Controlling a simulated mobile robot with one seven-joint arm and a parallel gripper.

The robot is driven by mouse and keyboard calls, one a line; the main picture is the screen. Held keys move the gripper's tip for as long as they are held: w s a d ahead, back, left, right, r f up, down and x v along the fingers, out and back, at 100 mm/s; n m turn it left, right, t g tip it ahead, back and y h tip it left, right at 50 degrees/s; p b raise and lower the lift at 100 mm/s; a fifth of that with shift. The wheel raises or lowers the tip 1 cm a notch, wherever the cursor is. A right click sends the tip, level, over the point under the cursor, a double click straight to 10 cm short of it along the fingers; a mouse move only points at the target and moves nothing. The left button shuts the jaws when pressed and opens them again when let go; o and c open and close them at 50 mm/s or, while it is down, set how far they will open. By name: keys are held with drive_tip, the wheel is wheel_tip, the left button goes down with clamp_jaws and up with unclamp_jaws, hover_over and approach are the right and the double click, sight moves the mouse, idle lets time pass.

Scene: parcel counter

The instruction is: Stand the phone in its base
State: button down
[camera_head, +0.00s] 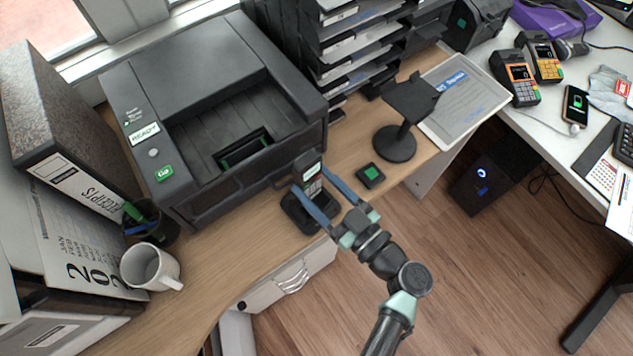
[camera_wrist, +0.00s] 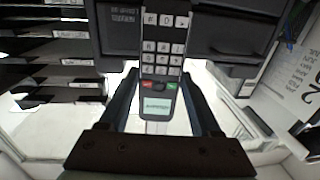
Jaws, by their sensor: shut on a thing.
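The phone (camera_head: 312,182) is a dark handset with a pale screen and a grey keypad. It stands roughly upright over its black base (camera_head: 293,213) at the counter's front edge, by the printer. I cannot tell whether its lower end is seated in the base or just above it. My gripper (camera_head: 312,178) is shut on the phone, one blue-grey finger on each side. In the wrist view, the phone (camera_wrist: 161,65) shows its keypad and lit screen between the fingers. The phone's lowest part is hidden there.
A black printer (camera_head: 215,100) stands close behind the base. A small black box with a green top (camera_head: 370,175) and a black stand (camera_head: 396,143) are to the right. A white mug (camera_head: 150,268) and a pen cup (camera_head: 150,225) are to the left.

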sight(312, 192)
drive_tip(key=shift+s+d+b, duration=0.2)
drive_tip(key=shift+b, duration=0.25)
drive_tip(key=shift+f+b, duration=2.25)
drive_tip(key=shift+b, duration=1.15)
idle(1.1)
unclamp_jaws()
idle(0.3)
drive_tip(key=b+v, duration=0.2)
drive_tip(key=v, duration=1.1)
idle(0.5)
